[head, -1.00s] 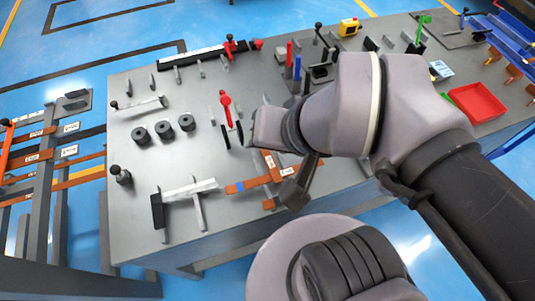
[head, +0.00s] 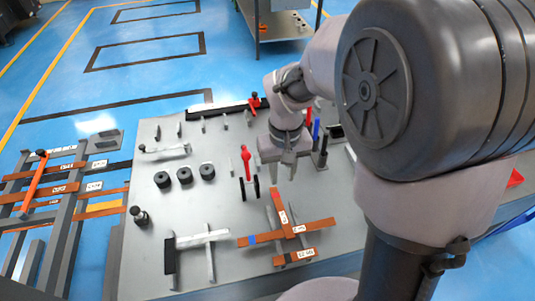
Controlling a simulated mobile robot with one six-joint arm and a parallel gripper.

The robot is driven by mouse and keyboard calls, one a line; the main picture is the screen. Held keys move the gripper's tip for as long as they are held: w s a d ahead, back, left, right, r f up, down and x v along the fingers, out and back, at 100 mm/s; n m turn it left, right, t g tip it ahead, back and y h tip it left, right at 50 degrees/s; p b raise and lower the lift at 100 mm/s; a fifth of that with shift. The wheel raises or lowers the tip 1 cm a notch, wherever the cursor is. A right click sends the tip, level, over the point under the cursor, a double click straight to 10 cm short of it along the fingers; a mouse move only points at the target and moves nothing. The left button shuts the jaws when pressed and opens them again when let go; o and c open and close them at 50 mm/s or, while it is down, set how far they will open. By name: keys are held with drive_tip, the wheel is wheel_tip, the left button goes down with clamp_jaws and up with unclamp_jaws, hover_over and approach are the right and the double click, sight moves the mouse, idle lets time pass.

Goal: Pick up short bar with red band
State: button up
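Several copper bars lie crossed near the front of the grey table. One bar (head: 279,208) runs away from me, has a white label and shows a reddish patch near its middle; I cannot tell for certain that this is the red band. It crosses a longer copper bar (head: 318,226) with a blue band. A short labelled copper bar (head: 294,257) lies in front; no red band is clear on it. My gripper (head: 282,174) points down above the table, behind the bars and apart from them. Its fingers look spread, with nothing seen between them.
A red clamp (head: 246,160) stands left of my gripper, with black rollers (head: 185,175) farther left. Blue and red upright posts (head: 316,130) stand close on its right. A rack (head: 60,215) with copper bars stands left of the table.

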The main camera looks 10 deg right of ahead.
drive_tip(key=b, duration=0.4)
hover_over(281, 210)
drive_tip(key=f, duration=1)
drive_tip(key=shift+w+f, duration=0.15)
drive_tip(key=shift+w, duration=0.25)
drive_tip(key=f+b, duration=0.2)
drive_tip(key=f, duration=0.1)
drive_tip(key=s+f+b, duration=0.1)
drive_tip(key=f, duration=0.1)
drive_tip(key=shift+f, duration=0.15)
drive_tip(key=shift+w, duration=0.1)
clamp_jaws()
